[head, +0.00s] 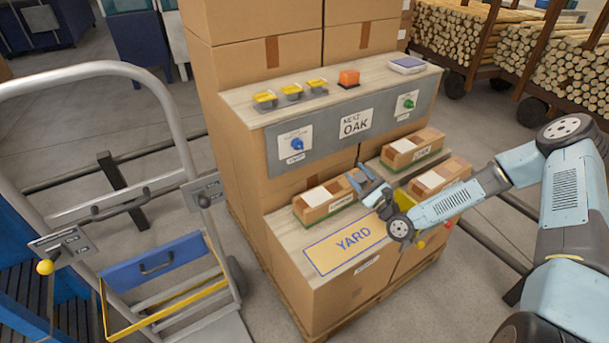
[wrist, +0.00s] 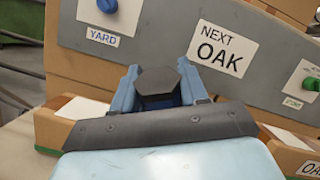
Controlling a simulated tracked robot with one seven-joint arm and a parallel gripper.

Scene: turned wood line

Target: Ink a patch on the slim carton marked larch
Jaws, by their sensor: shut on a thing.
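My gripper (head: 370,186) is shut on a dark, six-sided object (wrist: 155,84) with a blue part under its top, held upright between the blue fingers in the wrist view. In the head view my gripper is over the lower bench, close to the right end of the left slim carton (head: 318,204); I cannot tell whether they touch. That carton has a white patch on top and a longer label that is too small to read surely. Two more slim cartons lie to the right, one behind (head: 426,143) and one in front (head: 455,172). In the wrist view a carton label at right begins "OA".
A grey panel (head: 328,155) behind reads "NEXT OAK" and has a blue knob (head: 297,144) and a green knob (head: 408,103). A hand truck (head: 180,100) stands at left. Log racks (head: 450,38) stand behind.

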